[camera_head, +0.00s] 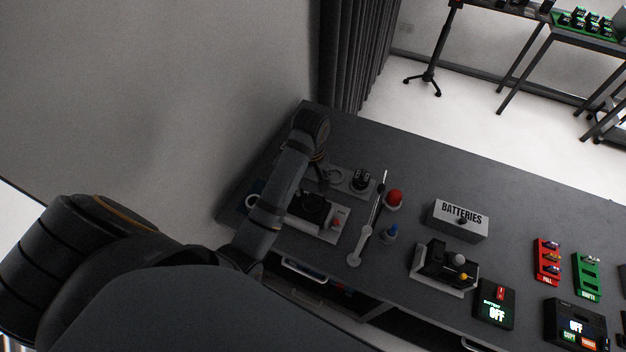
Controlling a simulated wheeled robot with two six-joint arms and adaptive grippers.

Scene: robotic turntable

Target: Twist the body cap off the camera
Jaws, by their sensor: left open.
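A black camera-like body (314,206) sits on a light grey plate (328,236) at the left part of the dark table, partly behind my left arm. I cannot make out its body cap. My left gripper (320,170) is open, small and dark at the end of the arm, above the table just beyond the plate. It appears empty and apart from the camera-like body. My right gripper is not in view.
Beyond the plate is a grey pad with a dark item (361,180). A BATTERIES box (458,219), a black device in a tray (444,284) and OFF panels (494,304) stand farther right.

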